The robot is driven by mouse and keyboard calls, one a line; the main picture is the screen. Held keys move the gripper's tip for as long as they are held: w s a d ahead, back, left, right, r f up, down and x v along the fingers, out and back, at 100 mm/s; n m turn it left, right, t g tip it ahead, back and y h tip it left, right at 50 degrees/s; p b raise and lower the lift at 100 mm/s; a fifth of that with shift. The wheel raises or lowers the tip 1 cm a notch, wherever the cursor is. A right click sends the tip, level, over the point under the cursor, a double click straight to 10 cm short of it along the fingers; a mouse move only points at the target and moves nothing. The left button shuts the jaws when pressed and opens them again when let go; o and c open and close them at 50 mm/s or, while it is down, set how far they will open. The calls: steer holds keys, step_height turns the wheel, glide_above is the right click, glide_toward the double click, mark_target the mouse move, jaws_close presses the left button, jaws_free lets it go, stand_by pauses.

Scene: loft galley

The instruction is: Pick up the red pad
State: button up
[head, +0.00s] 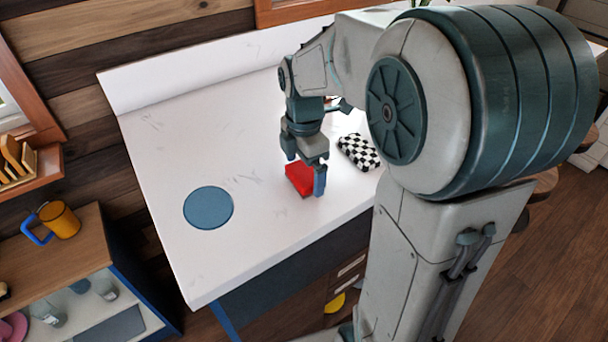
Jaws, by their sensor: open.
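The red pad (298,178) lies on the white counter (180,150), near its front edge. My gripper (306,176) points down at the pad, with its fingers apart. One finger is at the pad's right side and hides part of it. The other finger is at or behind the pad's upper left edge. I cannot tell whether the fingers touch the pad.
A round blue mat (208,208) lies on the counter to the left. A black-and-white checkered pad (358,151) lies right of my gripper. A lower shelf unit with an orange mug (60,219) stands at the left. The counter between mat and red pad is clear.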

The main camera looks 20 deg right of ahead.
mark_target(309, 172)
steer(key=c, duration=1)
steer(key=shift+r, duration=0.4)
steer(key=r, duration=0.2)
steer(key=d+r, duration=0.1)
steer(key=r, duration=0.1)
steer(key=shift+s+b, duration=0.25)
steer(key=shift+b, duration=0.1)
steer(key=s+d+r+b, duration=0.1)
steer(key=s+d+r, duration=0.4)
steer(key=d, duration=0.4)
steer(key=shift+r, duration=0.6)
steer(key=shift+d, duration=0.1)
